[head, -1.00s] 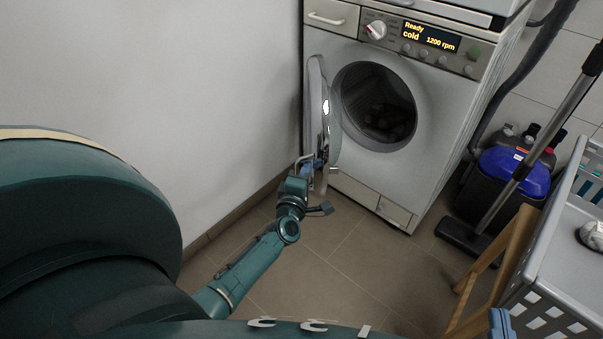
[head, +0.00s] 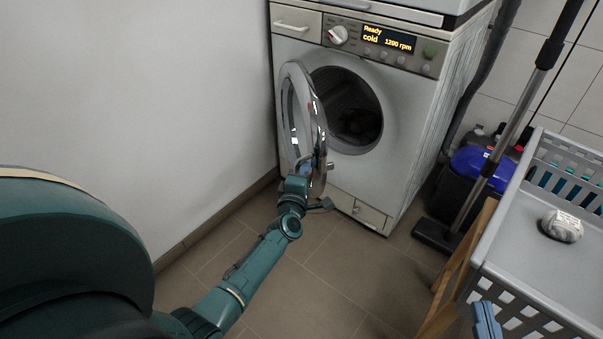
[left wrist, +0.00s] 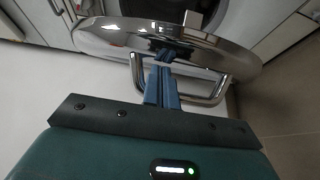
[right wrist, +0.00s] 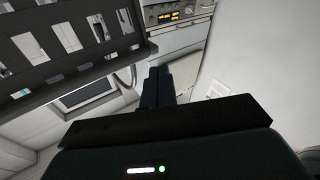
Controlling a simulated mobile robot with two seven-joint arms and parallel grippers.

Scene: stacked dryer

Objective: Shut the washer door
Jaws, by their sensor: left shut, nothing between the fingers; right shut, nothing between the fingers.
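The washer (head: 385,120) stands upright, its round opening (head: 347,108) dark inside. Its chrome-rimmed door (head: 320,120) stands open, hinged at the left and partly overlapping the opening's left edge. My left gripper (head: 304,168) is shut and empty at the door's lower part. In the left wrist view, its blue fingers (left wrist: 162,75) cross the loop handle (left wrist: 213,94), with their tips close to or touching the chrome door (left wrist: 110,38). My right gripper (head: 487,322) is shut and empty by the basket; its fingers also show in the right wrist view (right wrist: 158,87).
A grey basket (head: 500,245) holding a pale item (head: 562,226) stands at the right on a wooden support (head: 455,275). A blue-lidded bin (head: 480,162) and a floor-tool pole (head: 510,120) are right of the washer. A wall bounds the left. Floor before the washer is clear.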

